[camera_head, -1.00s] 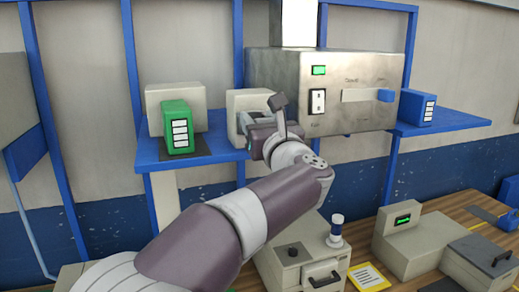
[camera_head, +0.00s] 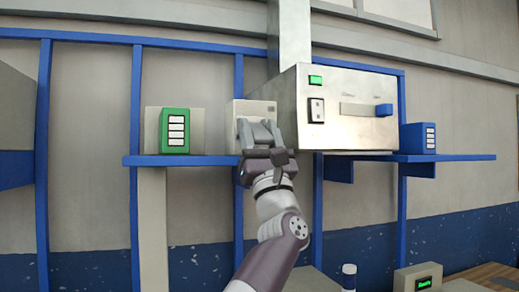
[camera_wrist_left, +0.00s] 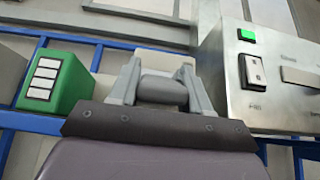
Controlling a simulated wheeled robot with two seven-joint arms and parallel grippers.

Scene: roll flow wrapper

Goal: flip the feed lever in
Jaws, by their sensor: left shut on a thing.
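The steel machine box (camera_head: 345,135) hangs on the blue frame, with a green light (camera_head: 315,80) and a black-and-white switch (camera_head: 316,110) on its front. A blue lever handle (camera_head: 384,110) sits at the right end of a pale slot strip. My left gripper (camera_head: 258,132) is left of the steel box, in front of a pale box (camera_head: 240,110), apart from the blue handle. In the left wrist view the gripper (camera_wrist_left: 162,82) is shut on a grey rounded piece (camera_wrist_left: 163,92). I cannot tell what this piece belongs to. My right gripper is not in view.
A green block (camera_head: 174,130) with white labels stands on the blue shelf (camera_head: 180,160) at left. A blue labelled block (camera_head: 418,138) stands on the shelf at right. A vertical steel duct (camera_head: 290,30) rises above the machine. The space before the machine front is clear.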

